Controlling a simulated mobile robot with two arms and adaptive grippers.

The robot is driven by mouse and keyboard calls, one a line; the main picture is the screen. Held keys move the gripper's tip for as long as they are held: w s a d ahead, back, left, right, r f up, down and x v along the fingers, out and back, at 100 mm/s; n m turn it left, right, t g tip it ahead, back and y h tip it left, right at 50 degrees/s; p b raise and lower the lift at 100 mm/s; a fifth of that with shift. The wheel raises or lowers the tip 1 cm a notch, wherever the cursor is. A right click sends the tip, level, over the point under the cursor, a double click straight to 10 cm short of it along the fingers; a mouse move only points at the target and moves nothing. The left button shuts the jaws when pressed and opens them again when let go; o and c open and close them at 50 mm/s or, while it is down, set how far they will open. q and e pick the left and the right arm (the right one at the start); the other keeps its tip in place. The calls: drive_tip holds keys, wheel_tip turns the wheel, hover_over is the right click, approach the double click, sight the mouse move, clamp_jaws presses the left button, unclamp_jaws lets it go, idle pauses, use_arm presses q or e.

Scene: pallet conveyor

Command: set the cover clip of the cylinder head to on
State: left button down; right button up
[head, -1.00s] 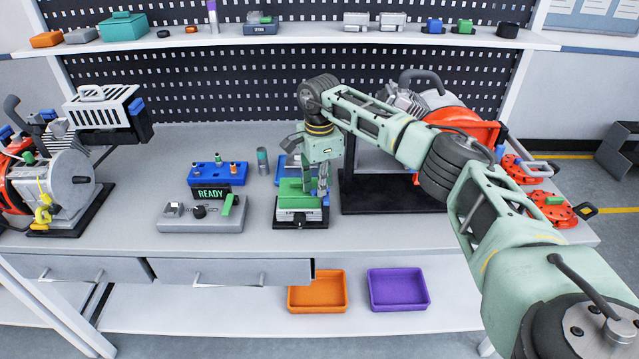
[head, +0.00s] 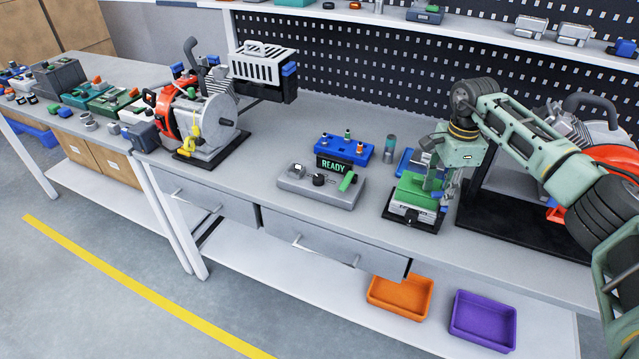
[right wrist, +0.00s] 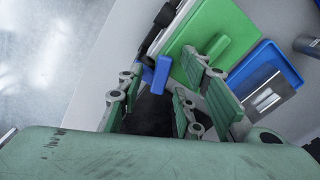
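The cylinder head, which I take to be the grey block with a green cover (head: 412,193), sits on a black base plate on the workbench. The green cover also fills the top middle of the right wrist view (right wrist: 205,40). A blue clip (right wrist: 158,74) stands at the cover's near edge; I cannot tell its setting. My right gripper (head: 437,184) points down at the right side of the cylinder head. In the right wrist view its fingers (right wrist: 167,92) are apart, with the blue clip beyond the gap between them. I see nothing held. My left gripper is out of view.
Engines stand on both sides. Orange (head: 400,309) and purple (head: 482,333) bins are below.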

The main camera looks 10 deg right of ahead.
drive_tip(key=n, duration=0.3)
drive_tip(key=s+n, duration=0.1)
drive_tip(key=n, duration=0.2)
drive_tip(key=shift+d+p, duration=0.1)
drive_tip(key=shift+p, duration=0.3)
drive_tip(key=n, duration=0.2)
drive_tip(key=n+p, duration=0.1)
drive_tip(key=n, duration=0.2)
drive_tip(key=shift+s+d+r+n+p, duration=0.1)
drive_tip(key=shift+s+d+n+p, duration=0.2)
drive_tip(key=shift+n+p, duration=0.1)
drive_tip(key=shift+r+n+b, duration=0.3)
drive_tip(key=shift+r+b, duration=0.05)
wheel_tip(320, 180, up, 7)
drive_tip(key=b, duration=0.2)
drive_tip(key=w+a+f+m+t+y, duration=0.1)
drive_tip(key=a+f+y, duration=0.2)
drive_tip(key=a, duration=0.6)
drive_tip(key=w+a+f+m+t+y, duration=0.1)
drive_tip(key=a+f+y, duration=0.2)
drive_tip(key=a, duration=0.5)
drive_tip(key=a+r+m+t+y, duration=0.2)
drive_tip(key=a+m+y, duration=0.5)
drive_tip(key=a, duration=0.9)
drive_tip(key=shift+s+a+r+t+y, duration=0.2)
drive_tip(key=shift+s+r+t+y, duration=0.15)
drive_tip(key=shift+t, duration=0.15)
drive_tip(key=shift+f, duration=0.1)
